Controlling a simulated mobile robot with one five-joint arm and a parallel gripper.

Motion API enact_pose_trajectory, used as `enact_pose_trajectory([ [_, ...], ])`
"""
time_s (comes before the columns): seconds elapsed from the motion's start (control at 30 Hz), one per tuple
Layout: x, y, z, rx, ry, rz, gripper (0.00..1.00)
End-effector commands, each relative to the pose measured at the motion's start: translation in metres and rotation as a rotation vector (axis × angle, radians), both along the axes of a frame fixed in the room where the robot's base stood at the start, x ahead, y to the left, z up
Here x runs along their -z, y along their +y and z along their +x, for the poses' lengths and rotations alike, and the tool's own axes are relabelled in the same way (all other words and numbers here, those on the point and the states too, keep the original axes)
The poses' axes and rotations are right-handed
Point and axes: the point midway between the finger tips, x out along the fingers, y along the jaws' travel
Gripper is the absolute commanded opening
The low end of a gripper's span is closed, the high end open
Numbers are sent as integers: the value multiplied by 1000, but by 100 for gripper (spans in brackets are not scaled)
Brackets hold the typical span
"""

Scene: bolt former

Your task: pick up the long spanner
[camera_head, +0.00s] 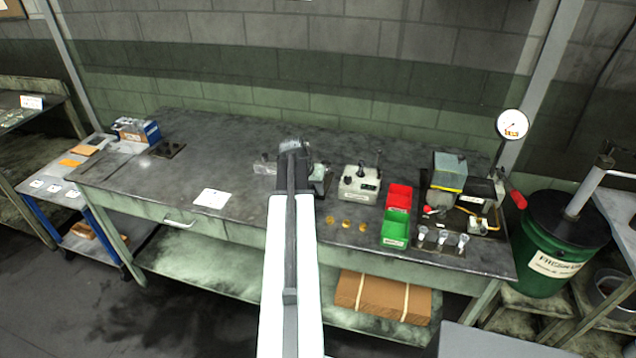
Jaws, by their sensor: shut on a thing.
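My arm reaches from the bottom centre over the workbench, and my gripper (292,148) is at its far end above the bench's back middle. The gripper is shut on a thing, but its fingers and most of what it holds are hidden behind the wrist. A small pale grey shape (265,167) shows just left of the wrist; I cannot tell whether it is part of the long spanner or lies on the bench. No other spanner can be made out clearly.
On the workbench (235,165) are a white card (211,198), a grey control box (359,185), red (399,196) and green (395,228) bins, brass discs (346,223) and a machine (449,172). A green drum (545,255) stands right. The bench's left middle is mostly clear.

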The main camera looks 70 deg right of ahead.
Motion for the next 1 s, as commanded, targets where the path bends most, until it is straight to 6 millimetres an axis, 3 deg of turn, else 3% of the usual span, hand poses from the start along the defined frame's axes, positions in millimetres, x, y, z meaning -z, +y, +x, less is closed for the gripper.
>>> enact_pose_trajectory([
  [0.27,-18,0,0,0,0,0,0],
  [0.6,-87,0,0,0,0,-1,0],
  [0.7,-100,0,0,0,0,-1,0],
  [1.0,-100,0,0,0,0,-1,0],
])
